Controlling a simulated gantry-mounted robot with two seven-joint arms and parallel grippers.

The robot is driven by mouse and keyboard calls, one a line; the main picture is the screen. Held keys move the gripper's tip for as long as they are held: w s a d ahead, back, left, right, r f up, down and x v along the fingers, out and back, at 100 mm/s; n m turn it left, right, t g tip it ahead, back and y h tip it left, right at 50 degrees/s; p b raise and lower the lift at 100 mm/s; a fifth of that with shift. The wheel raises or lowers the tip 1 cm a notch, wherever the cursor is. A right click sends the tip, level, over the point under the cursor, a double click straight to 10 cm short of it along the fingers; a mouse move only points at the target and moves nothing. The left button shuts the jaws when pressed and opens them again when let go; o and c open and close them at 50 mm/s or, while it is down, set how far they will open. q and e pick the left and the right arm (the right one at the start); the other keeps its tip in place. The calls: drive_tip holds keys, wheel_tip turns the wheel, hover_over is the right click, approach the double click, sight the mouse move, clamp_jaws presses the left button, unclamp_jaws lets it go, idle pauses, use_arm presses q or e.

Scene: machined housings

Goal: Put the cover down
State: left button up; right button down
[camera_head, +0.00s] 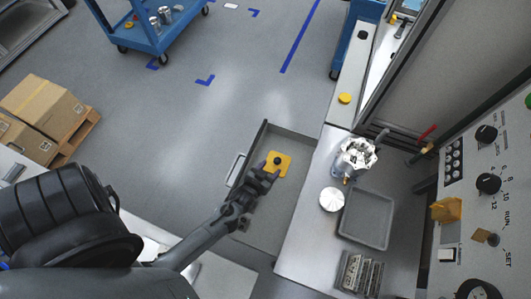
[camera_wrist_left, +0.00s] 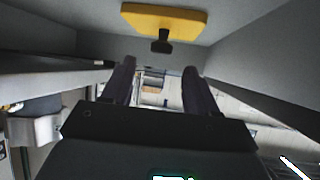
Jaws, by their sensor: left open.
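The yellow cover (camera_head: 278,163) is a flat square plate with a black knob at its middle. It lies in the open grey drawer (camera_head: 258,232), knob up. My left gripper (camera_head: 269,173) reaches over the drawer beside the knob. In the left wrist view, the cover (camera_wrist_left: 165,18) and its knob show beyond the open fingers (camera_wrist_left: 160,74), apart from them, with nothing between the fingers. My right gripper is in neither view.
A metal housing (camera_head: 355,157), a white disc (camera_head: 332,199) and a grey tray (camera_head: 367,218) stand on the bench right of the drawer. A control panel (camera_head: 492,200) is at the far right. The drawer walls surround the cover; the drawer floor near the front is bare.

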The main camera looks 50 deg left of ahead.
use_arm(q)
drive_tip(key=shift+r, duration=0.55)
drive_tip(key=s+d+r+m+g+h, duration=0.1)
drive_tip(key=s+d+r+m+g, duration=0.1)
drive_tip(key=s+r, duration=0.5)
drive_tip(key=s+d+r+m+g+h, duration=0.2)
drive_tip(key=s+r+g, duration=0.4)
drive_tip(key=r, duration=0.3)
drive_tip(key=d+m, duration=0.1)
drive_tip(key=d, duration=0.1)
drive_tip(key=shift+s+d+r+h, duration=0.3)
drive_tip(key=shift+s+d+r, duration=0.05)
drive_tip(key=shift+r, duration=0.05)
